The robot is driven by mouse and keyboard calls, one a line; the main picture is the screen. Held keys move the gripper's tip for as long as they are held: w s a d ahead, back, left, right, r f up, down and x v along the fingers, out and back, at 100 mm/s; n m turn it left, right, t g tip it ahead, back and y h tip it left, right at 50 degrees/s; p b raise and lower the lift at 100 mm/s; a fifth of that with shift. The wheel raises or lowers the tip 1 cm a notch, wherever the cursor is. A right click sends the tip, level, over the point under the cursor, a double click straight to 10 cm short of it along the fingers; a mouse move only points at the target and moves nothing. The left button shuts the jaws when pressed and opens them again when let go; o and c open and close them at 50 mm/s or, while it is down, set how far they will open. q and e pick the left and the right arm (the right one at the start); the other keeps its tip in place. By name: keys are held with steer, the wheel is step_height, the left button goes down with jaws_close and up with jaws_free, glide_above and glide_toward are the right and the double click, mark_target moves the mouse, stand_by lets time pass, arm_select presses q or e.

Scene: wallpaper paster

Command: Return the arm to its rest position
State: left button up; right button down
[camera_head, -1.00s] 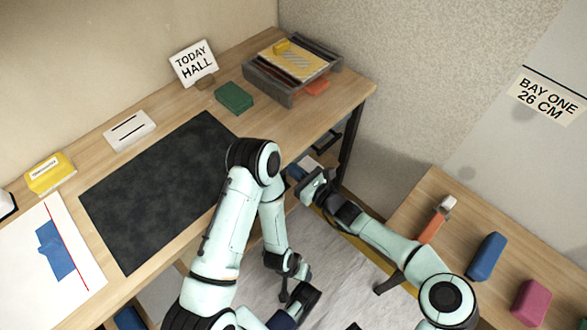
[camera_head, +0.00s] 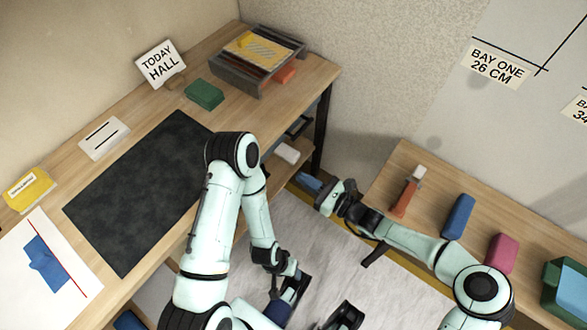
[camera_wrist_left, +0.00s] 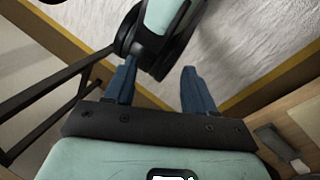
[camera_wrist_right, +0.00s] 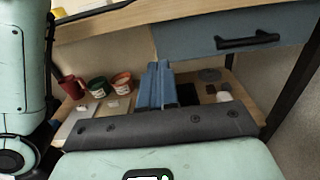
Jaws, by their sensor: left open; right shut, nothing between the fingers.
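My right arm comes in from the right and bends back toward the desk. Its gripper (camera_head: 310,183) is over the gap between the desk and the right-hand table, clear of both. In the right wrist view its blue fingers (camera_wrist_right: 158,68) are together with nothing between them. My left arm rises from the bottom, bends at a high elbow in front of the desk mat and drops down.
The desk (camera_head: 312,72) holds a dark mat (camera_head: 140,195), a green block (camera_head: 204,94) and a tray stack (camera_head: 240,78). A right-hand table holds an orange-handled tool (camera_head: 405,195) and blue and pink blocks. A shelf under the desk bears a red mug (camera_wrist_right: 72,87) and small pots.

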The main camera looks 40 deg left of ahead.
steer(key=shift+d, duration=0.25)
arm_select(q)
steer(key=shift+r, duration=0.1)
arm_select(e)
steer(key=shift+f, duration=0.1)
steer(key=s+d+f+n+g+h+p, duration=0.3)
steer(key=s+d+f+n+h+p, duration=0.4)
steer(key=s+d+f, duration=0.5)
arm_select(q)
step_height(320, 180, up, 15)
steer(key=s+d+g+p, duration=0.1)
steer(key=s+p, duration=0.1)
steer(key=p, duration=0.6)
steer(key=shift+s+d+r+g+h+p, duration=0.2)
steer(key=shift+s+g+h+p, duration=0.1)
steer(key=shift+s+g+p, duration=0.1)
arm_select(e)
steer(key=s+d+r+n+h, duration=0.1)
steer(key=s+d+n+h, duration=0.1)
steer(key=d, duration=0.5)
steer(key=s+d+r+n+t+h, duration=0.1)
steer(key=s+d+n+h, duration=0.2)
steer(key=s+d, duration=0.2)
steer(key=s+d+r+n+h, duration=0.1)
steer(key=s+d+n+h, duration=0.1)
steer(key=d, duration=0.7)
steer(key=shift+s, duration=0.75)
